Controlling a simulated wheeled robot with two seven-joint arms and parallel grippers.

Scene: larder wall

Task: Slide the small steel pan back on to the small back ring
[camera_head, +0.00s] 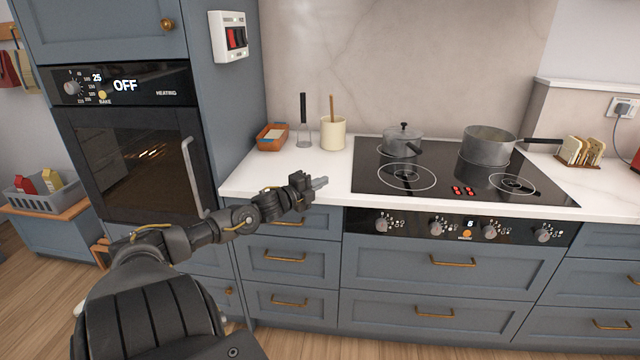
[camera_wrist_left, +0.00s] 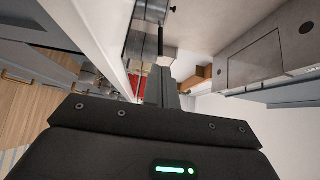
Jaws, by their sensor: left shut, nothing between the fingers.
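A small lidded steel pan (camera_head: 403,141) stands upright at the back left of the black hob (camera_head: 450,184), with a dark knob and a short dark handle pointing to the front. A wider open steel pan (camera_head: 487,147) stands at the back right, its long black handle to the right. Each covers much of a back ring; I cannot tell how well either is centred. My left gripper (camera_head: 319,183) is shut and empty, at the counter's front edge left of the hob, apart from both pans. Its closed fingers (camera_wrist_left: 161,88) show in the left wrist view. My right gripper is not in view.
The front left ring (camera_head: 406,177) and front right ring (camera_head: 512,184) are bare. A cream utensil pot (camera_head: 333,133), a spatula (camera_head: 304,122) and a terracotta dish (camera_head: 272,137) stand left of the hob. A toast rack (camera_head: 580,151) stands to its right. Knobs line the hob's front panel.

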